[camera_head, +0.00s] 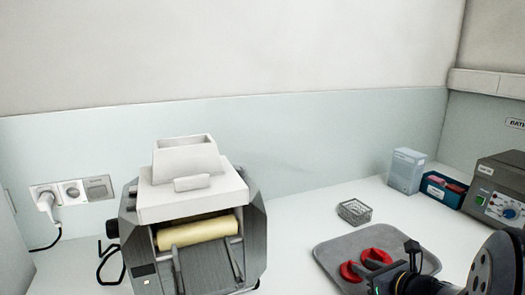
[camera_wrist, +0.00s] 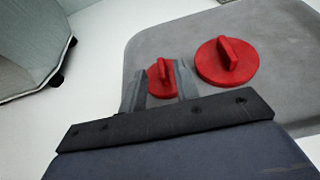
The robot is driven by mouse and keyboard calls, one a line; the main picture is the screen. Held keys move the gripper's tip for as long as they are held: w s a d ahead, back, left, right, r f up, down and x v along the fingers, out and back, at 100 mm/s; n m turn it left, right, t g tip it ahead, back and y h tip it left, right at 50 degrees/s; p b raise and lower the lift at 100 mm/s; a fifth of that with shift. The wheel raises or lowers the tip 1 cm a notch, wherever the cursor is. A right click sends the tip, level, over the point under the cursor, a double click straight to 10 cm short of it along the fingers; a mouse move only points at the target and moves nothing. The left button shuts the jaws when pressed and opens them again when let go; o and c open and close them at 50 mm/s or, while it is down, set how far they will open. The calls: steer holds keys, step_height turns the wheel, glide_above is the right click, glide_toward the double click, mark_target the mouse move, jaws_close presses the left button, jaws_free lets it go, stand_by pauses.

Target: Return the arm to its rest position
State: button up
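My gripper (camera_wrist: 159,66) is open, its two grey fingers apart in the wrist view. One red round part with a raised grip bar (camera_wrist: 160,72) shows between the fingers, its sides partly hidden by them. I cannot tell whether a finger touches it. A second red part of the same kind (camera_wrist: 227,62) lies just right of the fingers. Both lie on a grey tray (camera_wrist: 180,42). In the head view my dark arm comes in at the lower right, over the tray (camera_head: 331,251), beside the red parts (camera_head: 377,256); the fingertips are hard to make out there.
A mill with a white hopper and cream roller (camera_head: 197,231) stands left of the tray. A white box (camera_head: 406,170), a blue box (camera_head: 442,188) and a grey instrument (camera_head: 498,190) stand at the right. The counter between mill and tray is clear.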

mark_target(345, 262)
steer(key=v, duration=0.4)
steer(key=shift+s+r, duration=0.1)
steer(key=shift+s, duration=0.05)
steer(key=x, duration=0.8)
steer(key=b+x, duration=0.1)
steer(key=x, duration=0.4)
steer(key=shift+s+f, duration=0.15)
steer(key=shift+f, duration=0.15)
step_height(345, 262, up, 11)
steer(key=p, duration=0.3)
steer(key=shift+n+h, duration=0.5)
steer(key=shift+n, duration=0.4)
steer(key=f+b, duration=0.1)
steer(key=f, duration=0.1)
steer(key=d+f+b, duration=0.1)
steer(key=f, duration=0.2)
steer(key=d+f+b, duration=0.1)
steer(key=f, duration=0.2)
steer(key=shift+w+d+f, duration=0.15)
steer(key=shift+w+d, duration=0.1)
steer(key=shift+w, duration=0.1)
